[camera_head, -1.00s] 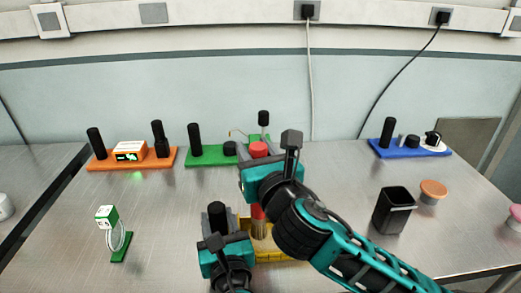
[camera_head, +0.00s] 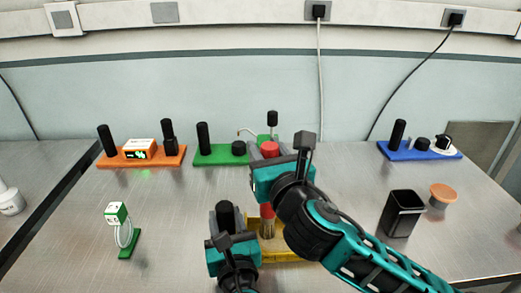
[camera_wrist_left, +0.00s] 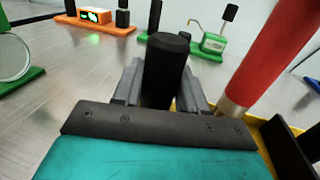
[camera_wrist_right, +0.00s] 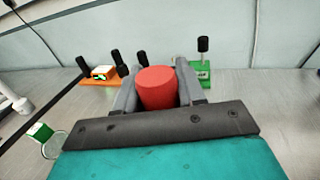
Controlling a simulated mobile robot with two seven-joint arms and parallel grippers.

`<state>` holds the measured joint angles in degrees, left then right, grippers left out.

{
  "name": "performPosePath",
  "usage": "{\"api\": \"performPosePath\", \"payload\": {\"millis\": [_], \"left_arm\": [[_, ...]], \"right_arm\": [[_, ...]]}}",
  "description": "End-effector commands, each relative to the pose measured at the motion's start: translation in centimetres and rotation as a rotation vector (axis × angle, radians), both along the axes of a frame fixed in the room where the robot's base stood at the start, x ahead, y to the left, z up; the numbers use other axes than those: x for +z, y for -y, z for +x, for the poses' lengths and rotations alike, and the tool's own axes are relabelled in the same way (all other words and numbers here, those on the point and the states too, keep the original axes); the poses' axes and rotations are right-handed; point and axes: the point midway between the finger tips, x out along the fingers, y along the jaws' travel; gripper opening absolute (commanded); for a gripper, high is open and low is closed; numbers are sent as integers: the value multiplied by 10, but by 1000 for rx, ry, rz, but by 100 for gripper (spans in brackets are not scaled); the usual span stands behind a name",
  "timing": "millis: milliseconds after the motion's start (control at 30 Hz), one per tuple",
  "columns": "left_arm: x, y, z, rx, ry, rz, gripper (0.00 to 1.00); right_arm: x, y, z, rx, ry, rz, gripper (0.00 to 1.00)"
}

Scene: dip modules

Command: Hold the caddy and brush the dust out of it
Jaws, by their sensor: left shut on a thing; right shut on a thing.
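The yellow caddy (camera_head: 280,257) sits on the metal table at the front middle, mostly hidden behind my arms. Its black upright handle (camera_wrist_left: 166,70) is between the fingers of my left gripper (camera_head: 226,217), which is shut on it. My right gripper (camera_head: 270,158) is shut on the brush's red handle (camera_wrist_right: 157,88), above and behind the caddy. The brush is roughly upright, and its tan bristles (camera_head: 267,229) point down into the caddy. I cannot tell whether they touch its floor. The red handle (camera_wrist_left: 272,55) also crosses the left wrist view. No dust can be made out.
An orange module (camera_head: 158,161) and a green module (camera_head: 219,156) stand at the back, with a blue one (camera_head: 418,153) back right. A black bin (camera_head: 403,215) and a round orange-topped object (camera_head: 443,192) stand right.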

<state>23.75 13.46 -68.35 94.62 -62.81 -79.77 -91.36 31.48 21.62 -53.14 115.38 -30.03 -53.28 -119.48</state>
Motion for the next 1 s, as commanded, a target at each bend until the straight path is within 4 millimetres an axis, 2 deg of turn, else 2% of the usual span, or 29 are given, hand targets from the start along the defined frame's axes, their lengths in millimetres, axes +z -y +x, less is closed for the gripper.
{"api": "performPosePath", "payload": {"millis": [300,1000], "left_arm": [[0,0,0,1,0,0,0],[0,0,0,1,1,0,0]], "right_arm": [[-2,19,0,-5,-8,-6,0],[1,45,0,-3,-4,-3,0]]}}
